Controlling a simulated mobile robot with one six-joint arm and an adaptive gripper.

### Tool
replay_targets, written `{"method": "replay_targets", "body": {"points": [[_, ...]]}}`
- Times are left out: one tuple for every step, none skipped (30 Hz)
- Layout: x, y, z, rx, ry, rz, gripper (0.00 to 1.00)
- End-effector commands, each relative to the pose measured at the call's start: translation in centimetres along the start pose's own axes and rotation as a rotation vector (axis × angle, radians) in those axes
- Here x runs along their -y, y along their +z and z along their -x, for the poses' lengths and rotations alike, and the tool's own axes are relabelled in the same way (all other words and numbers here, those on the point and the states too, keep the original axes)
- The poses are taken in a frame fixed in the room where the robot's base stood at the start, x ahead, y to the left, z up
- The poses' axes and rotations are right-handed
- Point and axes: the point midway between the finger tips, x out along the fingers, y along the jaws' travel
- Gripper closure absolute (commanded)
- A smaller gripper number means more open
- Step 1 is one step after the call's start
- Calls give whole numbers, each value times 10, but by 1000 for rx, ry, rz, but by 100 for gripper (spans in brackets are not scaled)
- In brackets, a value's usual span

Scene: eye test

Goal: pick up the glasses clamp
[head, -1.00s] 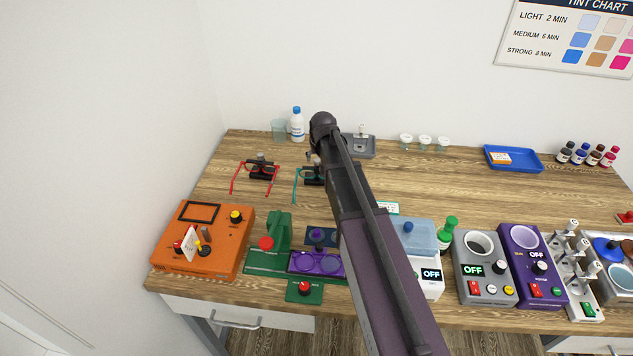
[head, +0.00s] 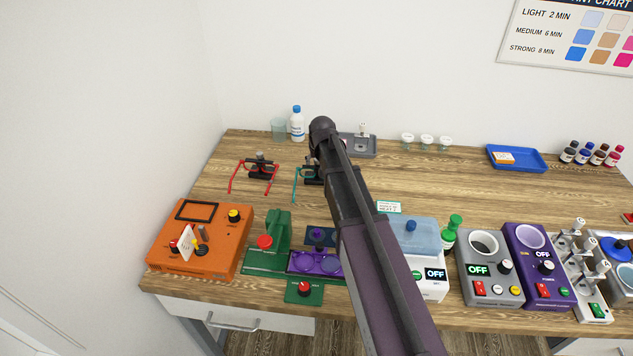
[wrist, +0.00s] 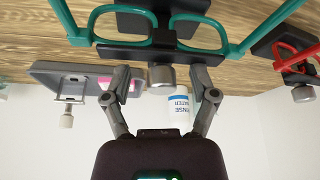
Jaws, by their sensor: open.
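Two black glasses clamps, each with a silver knob, stand on the bench at the back left. One clamp (head: 312,177) bears teal glasses (head: 296,186) and is partly hidden by my arm. The other clamp (head: 260,168) bears red glasses (head: 238,176) to its left. The wrist view is upside down. There the teal-glasses clamp (wrist: 130,53) lies across the top, its silver knob (wrist: 161,77) between the fingers of my gripper (wrist: 160,84). The fingers are open, with a gap visible on both sides of the knob. The red-glasses clamp (wrist: 300,78) is at the right.
A grey tray (head: 368,151) with a small silver part is behind my arm. An orange device (head: 212,258), a green press (head: 279,232) and several heater units line the front edge.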

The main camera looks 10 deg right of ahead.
Motion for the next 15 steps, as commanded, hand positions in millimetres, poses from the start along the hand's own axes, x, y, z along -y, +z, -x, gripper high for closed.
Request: {"method": "replay_targets", "body": {"points": [[0, 1, -8, 0, 0, 0, 25], [0, 1, -10, 0, 0, 0, 25], [0, 1, -13, 0, 0, 0, 25], [0, 1, -15, 0, 0, 0, 25], [0, 0, -17, 0, 0, 0, 25], [0, 0, -18, 0, 0, 0, 25], [0, 0, -20, 0, 0, 0, 25], [0, 0, -20, 0, 0, 0, 25], [0, 0, -21, 0, 0, 0, 25], [0, 0, -22, 0, 0, 0, 25], [0, 0, -22, 0, 0, 0, 25], [0, 0, -22, 0, 0, 0, 25], [0, 0, -22, 0, 0, 0, 25], [0, 0, -22, 0, 0, 0, 25], [0, 0, -22, 0, 0, 0, 25]]}}
